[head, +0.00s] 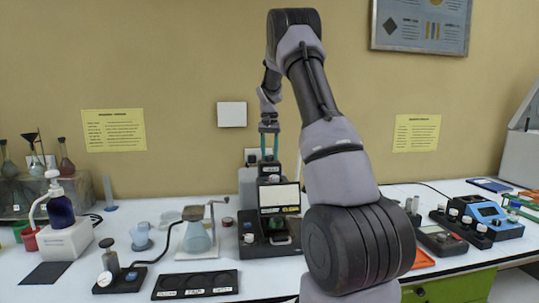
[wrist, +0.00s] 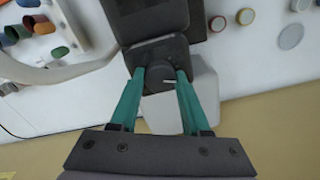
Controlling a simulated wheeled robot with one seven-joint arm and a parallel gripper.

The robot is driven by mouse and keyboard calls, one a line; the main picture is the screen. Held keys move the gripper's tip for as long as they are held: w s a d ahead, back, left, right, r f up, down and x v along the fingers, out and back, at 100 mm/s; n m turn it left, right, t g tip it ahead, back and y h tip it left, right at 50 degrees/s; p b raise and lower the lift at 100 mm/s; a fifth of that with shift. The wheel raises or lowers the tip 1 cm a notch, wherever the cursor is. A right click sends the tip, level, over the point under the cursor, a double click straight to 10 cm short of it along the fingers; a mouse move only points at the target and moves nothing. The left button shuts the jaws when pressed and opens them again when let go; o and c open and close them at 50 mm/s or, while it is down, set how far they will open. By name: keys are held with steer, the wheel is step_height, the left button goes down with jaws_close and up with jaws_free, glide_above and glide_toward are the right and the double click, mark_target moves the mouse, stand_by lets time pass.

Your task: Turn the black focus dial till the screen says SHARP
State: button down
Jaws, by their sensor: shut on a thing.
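The black focus dial (wrist: 155,77) sits on top of the instrument, with a short white mark pointing right in the wrist view. My gripper (wrist: 160,74) has its teal fingers on either side of the dial and is shut on it. In the head view my gripper (head: 269,157) points down onto the top of the instrument (head: 247,200), and the dial is hard to make out there. The pale screen (head: 279,195) faces the front of the instrument.
A flask under a stand (head: 197,235) is left of the instrument, with a black labelled tray (head: 196,285) in front. A pump bottle (head: 59,208) stands farther left. Blue and black control boxes (head: 493,215) are at the right. My arm hides the bench right of the instrument.

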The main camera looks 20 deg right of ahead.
steer(key=shift+c, duration=1.8)
jaws_free()
step_height(320, 180, up, 11)
